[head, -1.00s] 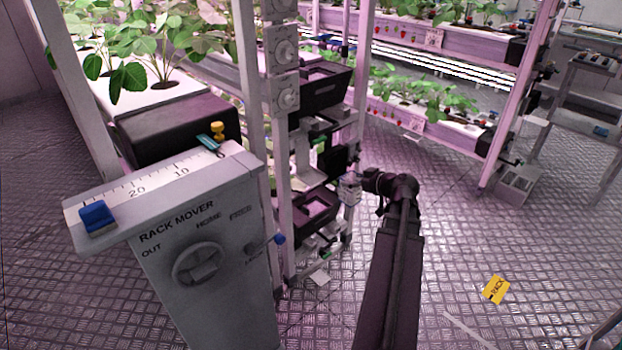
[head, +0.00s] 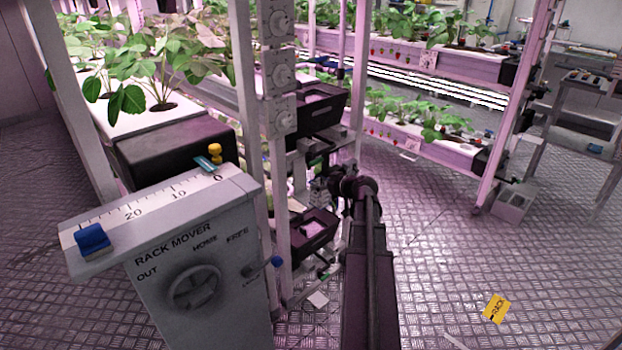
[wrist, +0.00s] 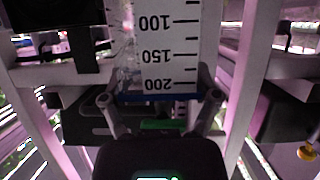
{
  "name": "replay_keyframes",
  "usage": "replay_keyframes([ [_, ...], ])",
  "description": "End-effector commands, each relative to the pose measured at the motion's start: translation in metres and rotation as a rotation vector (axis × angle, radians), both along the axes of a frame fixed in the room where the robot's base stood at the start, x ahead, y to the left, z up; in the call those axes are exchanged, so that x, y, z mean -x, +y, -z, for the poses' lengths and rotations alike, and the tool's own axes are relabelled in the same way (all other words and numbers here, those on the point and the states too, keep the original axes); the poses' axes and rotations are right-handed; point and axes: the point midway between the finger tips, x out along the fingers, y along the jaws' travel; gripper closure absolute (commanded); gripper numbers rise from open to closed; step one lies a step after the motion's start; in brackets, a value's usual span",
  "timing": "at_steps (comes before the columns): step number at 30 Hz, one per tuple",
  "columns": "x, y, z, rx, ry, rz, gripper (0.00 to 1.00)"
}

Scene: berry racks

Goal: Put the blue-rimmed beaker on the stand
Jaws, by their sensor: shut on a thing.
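The blue-rimmed beaker fills the upper middle of the wrist view; its white scale (wrist: 165,50) reads 100, 150 and 200, and its blue rim (wrist: 160,97) lies nearest the camera. My gripper (wrist: 158,95) is shut on the beaker, with one finger on each side near the rim. In the head view my wrist reaches into the rack's end, and the fingers and beaker are mostly hidden behind it. I cannot make out the stand for certain.
Rack posts (head: 357,80) stand close around my wrist, with black bins (head: 318,108) on the left. The rack mover box (head: 190,265) stands at front left. A green piece (wrist: 163,125) lies beyond the gripper.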

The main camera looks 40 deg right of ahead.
Motion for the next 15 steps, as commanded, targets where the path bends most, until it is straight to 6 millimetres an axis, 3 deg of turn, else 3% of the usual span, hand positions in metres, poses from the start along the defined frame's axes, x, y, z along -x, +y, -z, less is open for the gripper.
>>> replay_keyframes([
  [5, -0.018, 0.001, 0.0, 0.0, 0.001, -0.001, 0.61],
  [15, -0.019, 0.002, 0.0, 0.0, 0.0, -0.001, 0.61],
])
